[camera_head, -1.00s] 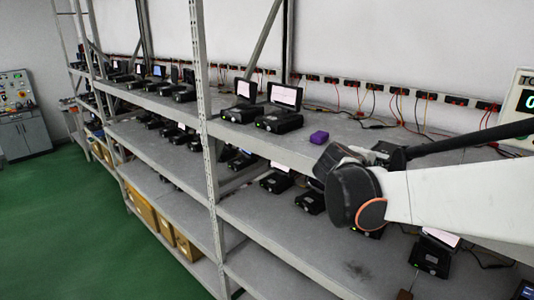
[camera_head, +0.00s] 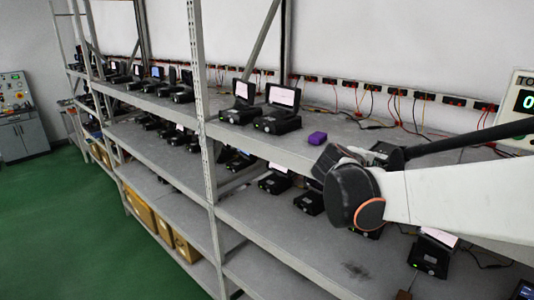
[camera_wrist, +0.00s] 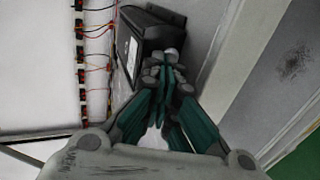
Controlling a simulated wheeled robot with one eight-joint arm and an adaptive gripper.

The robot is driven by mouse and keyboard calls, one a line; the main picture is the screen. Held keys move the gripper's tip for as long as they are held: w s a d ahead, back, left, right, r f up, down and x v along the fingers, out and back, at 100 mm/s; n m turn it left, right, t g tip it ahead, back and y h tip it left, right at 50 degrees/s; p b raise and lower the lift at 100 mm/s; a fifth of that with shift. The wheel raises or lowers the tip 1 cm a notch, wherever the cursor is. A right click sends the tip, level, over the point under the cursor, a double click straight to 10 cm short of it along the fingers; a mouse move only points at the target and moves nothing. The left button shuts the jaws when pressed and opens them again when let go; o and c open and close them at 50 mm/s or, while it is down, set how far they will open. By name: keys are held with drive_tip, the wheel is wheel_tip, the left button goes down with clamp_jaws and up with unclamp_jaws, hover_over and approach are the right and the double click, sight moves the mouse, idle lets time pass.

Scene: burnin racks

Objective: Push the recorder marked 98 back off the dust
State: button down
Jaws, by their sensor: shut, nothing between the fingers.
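The wrist view shows my gripper (camera_wrist: 172,68) with its green-sided fingers together and empty. A black recorder (camera_wrist: 155,32) with a raised screen lies just beyond the fingertips; I cannot tell whether they touch it. No number 98 is readable on any recorder. A dark dust smudge (camera_wrist: 295,62) is to the right in the wrist view, on a grey surface. In the head view the dust patch (camera_head: 355,271) is on the middle shelf, in front of a recorder (camera_head: 430,258). My fingers are hidden there behind my arm.
Two recorders (camera_head: 277,120) (camera_head: 240,112) with raised screens and a purple block (camera_head: 317,138) are on the upper shelf. Several recorders are on the shelf below. A metal upright (camera_head: 203,110) stands at left. Sockets with cables (camera_head: 420,95) run along the back.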

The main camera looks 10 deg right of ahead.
drive_tip(key=shift+w+d, duration=0.1)
idle(0.4)
drive_tip(key=shift+w+d+b, duration=0.4)
drive_tip(key=shift+w+d, duration=0.85)
drive_tip(key=shift+d, duration=0.35)
drive_tip(key=shift+w+d+b, duration=0.35)
drive_tip(key=shift+w+d, duration=0.9)
drive_tip(key=shift+d, duration=0.4)
drive_tip(key=shift+w+d+b, duration=0.4)
drive_tip(key=shift+w+d, duration=0.85)
drive_tip(key=shift+d, duration=0.35)
drive_tip(key=shift+f+p+v, duration=0.2)
drive_tip(key=shift+v, duration=1)
drive_tip(key=shift+f+p+v, duration=0.2)
drive_tip(key=shift+v, duration=1)
drive_tip(key=shift+f+p+v, duration=0.2)
drive_tip(key=shift+v, duration=1)
drive_tip(key=shift+s+a, duration=0.15)
drive_tip(key=shift+a, duration=0.05)
